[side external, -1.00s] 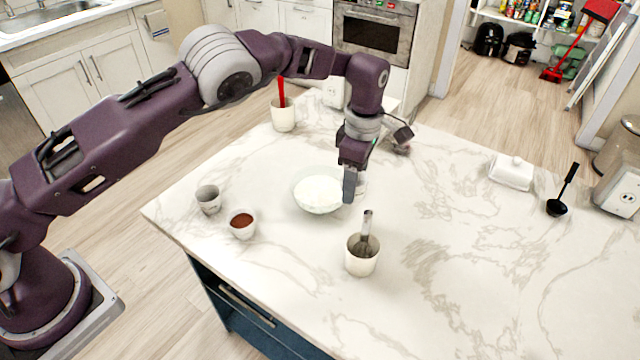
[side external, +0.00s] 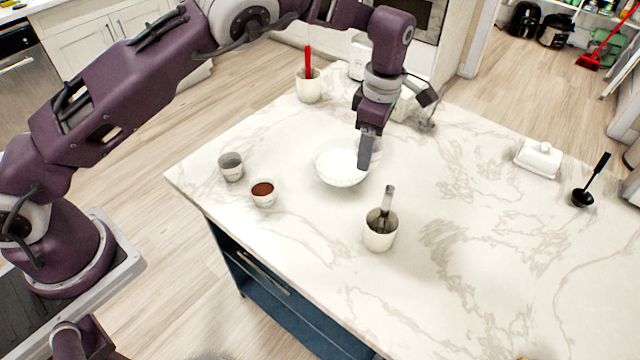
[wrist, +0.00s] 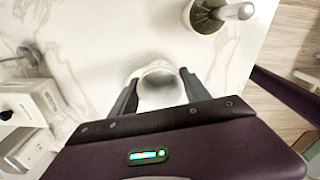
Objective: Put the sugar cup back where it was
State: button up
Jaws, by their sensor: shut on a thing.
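In the wrist view a small white cup (wrist: 158,90), which I take to be the sugar cup, sits between my two fingers; its inside looks pale grey. My gripper (wrist: 158,95) is shut on it. In the side view my gripper (side external: 364,155) hangs at the right edge of a bowl of white powder (side external: 342,168), and the fingers hide the held cup. Whether the cup touches the counter or bowl cannot be told. A small grey-white cup (side external: 231,167) and a cup of brown powder (side external: 264,194) stand left of the bowl.
A cup with a whisk (side external: 380,233) stands in front of the bowl. A cup with a red utensil (side external: 309,88) is behind. A butter dish (side external: 538,158) and black ladle (side external: 590,185) lie right. The marble counter (side external: 465,200) between them is clear.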

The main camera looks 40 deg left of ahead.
jog(key=s+a+f+n, duration=0.1)
jog(key=s+a+n, duration=0.45)
jog(key=s, duration=0.95)
jog(key=shift+m+y, duration=0.3)
jog(key=shift+m, duration=0.55)
jog(key=f, duration=0.3)
jog(key=a+f, duration=0.1)
jog(key=f, duration=0.5)
jog(key=shift+w+a+f, duration=0.15)
jog(key=shift+a+f, duration=0.1)
jog(key=shift+f, duration=0.15)
jog(key=shift+f, duration=0.1)
jog(key=o, duration=1.5)
jog(key=shift+c, duration=0.2)
notch_tip(320, 180, up, 12)
jog(key=d, duration=0.1)
jog(key=shift+w+d, duration=0.15)
jog(key=shift+w, duration=0.2)
